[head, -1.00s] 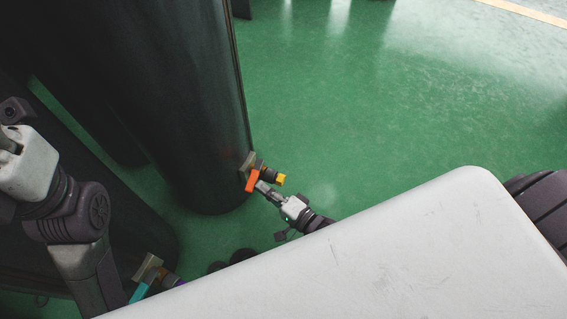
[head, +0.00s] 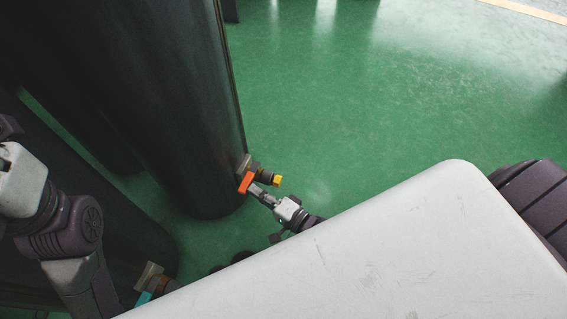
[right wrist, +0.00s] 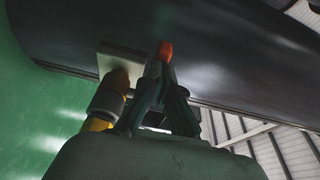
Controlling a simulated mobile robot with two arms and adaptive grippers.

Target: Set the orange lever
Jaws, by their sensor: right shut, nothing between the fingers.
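The orange lever (head: 246,183) sits on a valve fitting low on the side of a large dark cylinder (head: 190,120). Its orange end (right wrist: 166,51) also shows in the right wrist view, right at the tips of my right gripper (right wrist: 163,68). My right gripper (head: 257,192) is shut, with nothing between its fingers, and its tips are at or just beside the lever. I cannot tell whether they touch. My left arm shows at the left of the head view; its fingers are outside the picture.
A yellow-ended outlet (head: 277,181) sticks out beside the lever. A second valve with a teal lever (head: 143,299) is low at the left, on another dark cylinder. My pale body top covers the lower right. Green floor (head: 380,100) is open beyond.

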